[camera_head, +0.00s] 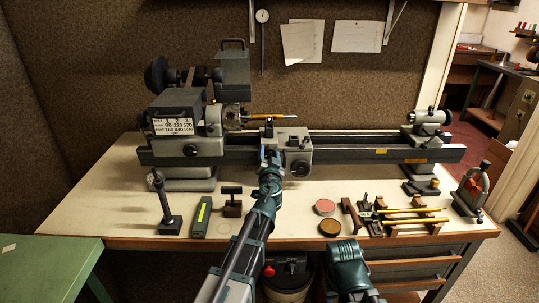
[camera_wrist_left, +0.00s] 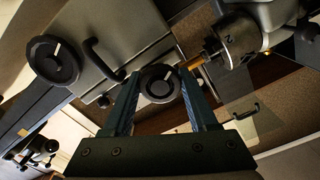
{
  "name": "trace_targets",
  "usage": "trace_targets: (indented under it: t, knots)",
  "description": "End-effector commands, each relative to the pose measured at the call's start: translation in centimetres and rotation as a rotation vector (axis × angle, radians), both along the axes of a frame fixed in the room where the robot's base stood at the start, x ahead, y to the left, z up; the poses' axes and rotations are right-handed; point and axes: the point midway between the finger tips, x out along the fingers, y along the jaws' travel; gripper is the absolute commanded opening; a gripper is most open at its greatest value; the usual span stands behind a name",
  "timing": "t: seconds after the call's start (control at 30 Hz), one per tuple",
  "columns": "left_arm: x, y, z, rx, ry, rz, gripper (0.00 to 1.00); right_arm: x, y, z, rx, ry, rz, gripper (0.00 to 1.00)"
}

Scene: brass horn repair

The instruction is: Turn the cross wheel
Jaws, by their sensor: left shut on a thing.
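The lathe carriage (camera_head: 299,143) sits on the bed in the head view. My left gripper (camera_head: 268,152) reaches its front from below. In the left wrist view, my left gripper (camera_wrist_left: 159,76) has one finger on each side of a round dark wheel (camera_wrist_left: 158,84) with a pale mark, which I take as the cross wheel. The fingers are shut on it. In the head view the gripper hides this wheel. A second, larger dark wheel (camera_wrist_left: 53,60) with a white mark is on the carriage face, and shows in the head view (camera_head: 300,168) right of the gripper.
The chuck (camera_wrist_left: 237,40) is close to the gripper at the upper right of the wrist view. On the bench are a green-grey block (camera_head: 201,220), a stand (camera_head: 166,207), round tins (camera_head: 325,207) and a rack with brass rods (camera_head: 410,222). The tailstock (camera_head: 428,124) is at the right.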

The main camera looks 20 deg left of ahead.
Motion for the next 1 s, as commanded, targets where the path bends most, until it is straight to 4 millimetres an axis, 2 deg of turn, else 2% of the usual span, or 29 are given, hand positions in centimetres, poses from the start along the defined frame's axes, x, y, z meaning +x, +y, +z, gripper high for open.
trace_targets:
  t: [0.2,0.5,1.0]
  knots:
    - [-0.05,-0.01,-0.01,0.164,0.047,0.0,0.03,0.0,0.0,-0.01,0.0,0.0,0.0,0.45]
    - [-0.06,-0.02,-0.01,0.314,0.09,0.0,0.03,0.0,0.0,-0.01,0.0,0.0,0.0,0.45]
    - [-0.07,-0.03,-0.02,0.378,0.109,-0.001,0.03,0.0,0.0,-0.02,0.0,0.0,0.0,0.45]
